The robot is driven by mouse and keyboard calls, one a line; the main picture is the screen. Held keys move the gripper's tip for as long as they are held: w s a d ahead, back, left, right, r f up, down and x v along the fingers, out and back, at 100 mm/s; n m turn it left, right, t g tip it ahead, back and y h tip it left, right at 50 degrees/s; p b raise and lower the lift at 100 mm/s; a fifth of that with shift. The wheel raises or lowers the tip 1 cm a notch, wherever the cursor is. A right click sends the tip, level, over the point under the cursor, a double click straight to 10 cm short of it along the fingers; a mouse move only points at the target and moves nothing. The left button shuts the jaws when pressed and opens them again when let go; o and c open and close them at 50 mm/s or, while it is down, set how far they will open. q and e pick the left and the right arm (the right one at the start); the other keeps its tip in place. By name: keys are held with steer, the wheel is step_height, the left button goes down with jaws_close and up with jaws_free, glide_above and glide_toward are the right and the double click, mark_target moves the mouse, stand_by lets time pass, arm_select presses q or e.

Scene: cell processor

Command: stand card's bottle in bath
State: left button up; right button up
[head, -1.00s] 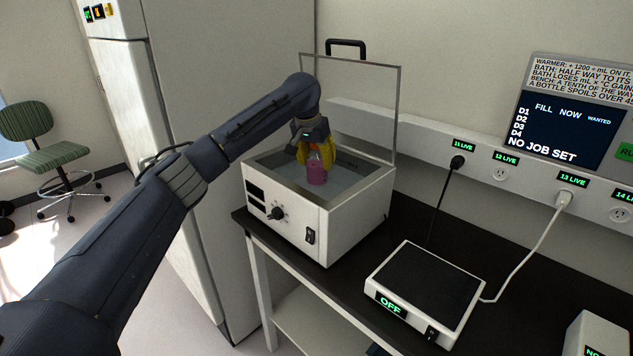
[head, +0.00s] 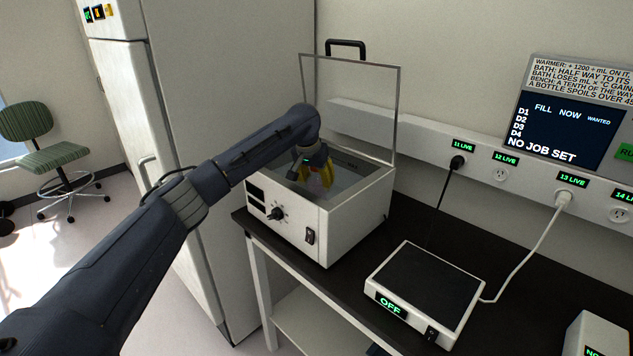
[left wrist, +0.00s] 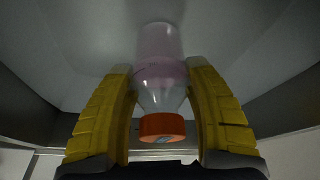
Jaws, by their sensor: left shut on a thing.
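The bath (head: 282,237) is a white box with dials on its front, and its clear lid (head: 350,110) stands open. My left gripper (head: 322,183) is down inside the bath opening, its yellow fingers pointing downward. In the left wrist view the left gripper (left wrist: 160,82) is shut on a clear bottle (left wrist: 160,70) with pink liquid and an orange cap (left wrist: 162,127). The bottle lies along the fingers, cap toward the palm. In the head view the fingers and bath wall largely hide it. I cannot tell whether its base touches the bath floor. My right gripper is out of view.
A scale (head: 425,285) marked OFF sits on the black bench right of the bath. Its white cord runs to a wall outlet strip (head: 480,160). A screen (head: 570,125) reads NO JOB SET. A tall white cabinet (head: 230,90) stands left of the bath.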

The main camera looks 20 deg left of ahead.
arm_select(q)
steer(key=shift+f, duration=0.15)
steer(key=o, duration=1.6)
steer(key=shift+c, duration=0.2)
steer(key=shift+s+r, duration=0.1)
steer(key=shift+r, duration=0.5)
steer(key=v, duration=1.1)
